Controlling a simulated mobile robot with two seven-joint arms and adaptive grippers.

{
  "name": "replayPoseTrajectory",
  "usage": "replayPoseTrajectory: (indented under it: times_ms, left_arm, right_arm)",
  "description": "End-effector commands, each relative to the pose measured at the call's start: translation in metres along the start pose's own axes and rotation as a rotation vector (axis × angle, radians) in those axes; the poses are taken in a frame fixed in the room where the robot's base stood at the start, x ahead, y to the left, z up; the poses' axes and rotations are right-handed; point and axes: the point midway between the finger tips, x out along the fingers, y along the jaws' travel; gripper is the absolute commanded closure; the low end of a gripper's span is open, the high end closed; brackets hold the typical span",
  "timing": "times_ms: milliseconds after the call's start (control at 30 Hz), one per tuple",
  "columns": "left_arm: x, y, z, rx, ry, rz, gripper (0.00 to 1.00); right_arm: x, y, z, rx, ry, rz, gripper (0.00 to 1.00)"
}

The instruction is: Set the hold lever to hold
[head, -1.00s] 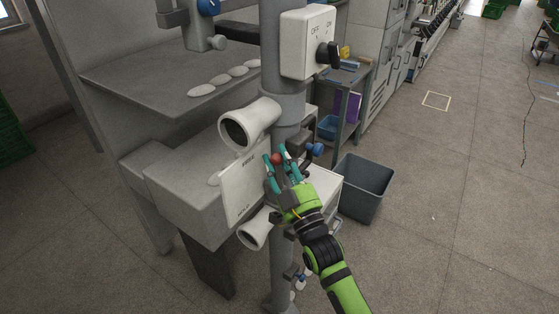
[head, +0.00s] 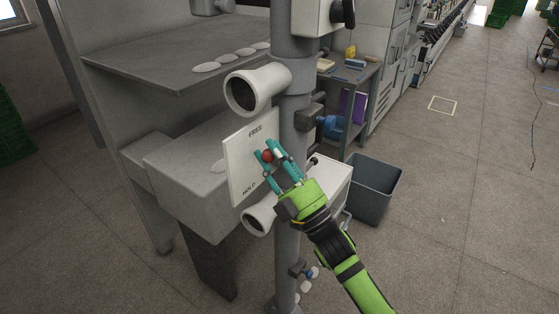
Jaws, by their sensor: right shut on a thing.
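The hold lever's plate (head: 240,166) is white, fixed on the grey post, with FREE printed at its top and HOLD at its bottom. The lever's arm behind the fingers is mostly hidden. My left gripper is not in view.
White funnel-like guides stand above the plate (head: 253,88) and below it (head: 259,214). A blue knob (head: 328,124) on a clamp sits to the right of the post (head: 287,125). A grey bin (head: 374,190) stands on the floor at right.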

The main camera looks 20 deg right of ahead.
Motion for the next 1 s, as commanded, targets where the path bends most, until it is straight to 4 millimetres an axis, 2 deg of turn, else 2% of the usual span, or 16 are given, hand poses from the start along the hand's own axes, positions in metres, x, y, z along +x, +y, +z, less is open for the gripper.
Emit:
replayPoseTrajectory:
  times_ms: [33,500,700,1000]
  left_arm:
    - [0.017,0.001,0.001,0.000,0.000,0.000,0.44]
    - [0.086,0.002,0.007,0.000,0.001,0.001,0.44]
    - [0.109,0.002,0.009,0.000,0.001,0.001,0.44]
    - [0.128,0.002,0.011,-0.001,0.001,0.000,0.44]
  right_arm:
    - [-0.008,-0.010,0.006,-0.038,0.024,-0.015,1.00]
    - [-0.034,-0.045,0.008,-0.391,0.268,-0.123,1.00]
    - [-0.042,-0.055,0.013,-0.514,0.352,-0.161,1.00]
    - [-0.050,-0.063,0.018,-0.631,0.434,-0.196,1.00]
